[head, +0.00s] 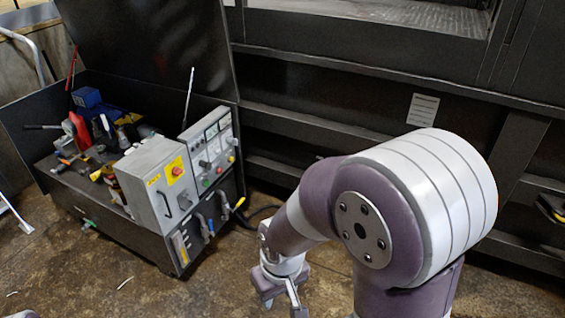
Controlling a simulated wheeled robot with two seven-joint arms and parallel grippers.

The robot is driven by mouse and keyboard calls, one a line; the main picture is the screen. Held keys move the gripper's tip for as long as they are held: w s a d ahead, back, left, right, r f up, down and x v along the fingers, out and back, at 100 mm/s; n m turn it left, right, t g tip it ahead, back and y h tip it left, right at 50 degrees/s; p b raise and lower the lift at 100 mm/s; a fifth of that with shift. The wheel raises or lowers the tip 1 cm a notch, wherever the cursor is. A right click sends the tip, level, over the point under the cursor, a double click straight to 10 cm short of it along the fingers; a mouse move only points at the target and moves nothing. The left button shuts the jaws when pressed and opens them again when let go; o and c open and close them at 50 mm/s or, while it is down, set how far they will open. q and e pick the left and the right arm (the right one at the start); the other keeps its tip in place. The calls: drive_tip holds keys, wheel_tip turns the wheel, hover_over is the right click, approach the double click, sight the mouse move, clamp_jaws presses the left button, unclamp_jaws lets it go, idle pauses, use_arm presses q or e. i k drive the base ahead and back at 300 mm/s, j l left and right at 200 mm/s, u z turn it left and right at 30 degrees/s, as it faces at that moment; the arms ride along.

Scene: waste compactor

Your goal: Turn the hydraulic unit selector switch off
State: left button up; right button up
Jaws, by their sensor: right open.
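The hydraulic unit is an open dark metal cabinet (130,235) at the left. On its front right stands a grey control panel (222,141) with gauges, small knobs and coloured buttons. A grey switch box (143,172) beside it has a yellow plate with a red knob (177,170) and a dark handle (163,204). The panel's small dark knob (205,165) also shows; which one is the selector, and its setting, is too small to tell. My right gripper (282,303) is open and empty, low, right of and apart from the cabinet.
Tools and a red bottle (80,130) lie in the cabinet, under its raised dark lid (150,45). Levers (210,225) stick out below the panel. A dark compactor wall (330,110) runs behind.

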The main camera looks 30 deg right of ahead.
sight(207, 165)
drive_tip(key=z, duration=0.45)
drive_tip(key=i+l+z, duration=0.2)
drive_tip(key=i, duration=0.5)
drive_tip(key=i+j+z, duration=0.1)
drive_tip(key=i+z, duration=0.15)
drive_tip(key=i, duration=0.45)
drive_tip(key=i+j+z, duration=0.2)
drive_tip(key=i, duration=0.55)
